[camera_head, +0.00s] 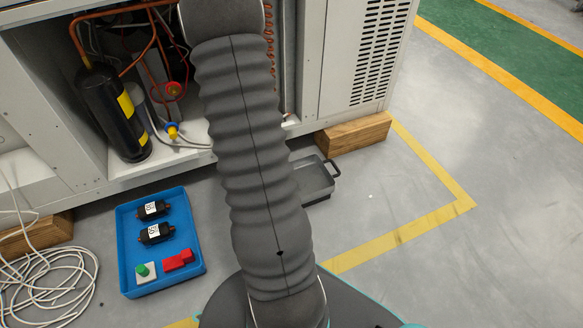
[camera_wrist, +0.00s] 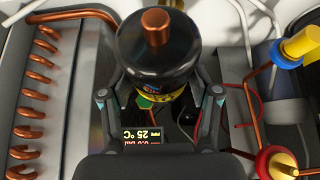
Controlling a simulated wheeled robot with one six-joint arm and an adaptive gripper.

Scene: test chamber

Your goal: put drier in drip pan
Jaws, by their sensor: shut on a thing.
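My gripper (camera_wrist: 160,92) is shut on a black cylinder, which I take to be the drier (camera_wrist: 158,50), with a copper stub on top and a yellow label low on its side. One finger presses on each side of it. It is among the unit's pipes; I cannot tell whether it still touches any of them. In the head view my arm hides the gripper and the held drier. The drip pan (camera_head: 318,181), a dark grey shallow tray with a handle, is on the floor in front of the unit, partly behind my arm. It looks empty where it shows.
A blue tray (camera_head: 128,262) holds two small black labelled driers (camera_head: 156,232), a red part and a green-topped part. A black cylinder with yellow bands (camera_head: 113,112) stands inside the unit. Copper coils (camera_wrist: 35,90) and a red-yellow valve (camera_wrist: 277,163) flank the gripper. White cable lies left.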

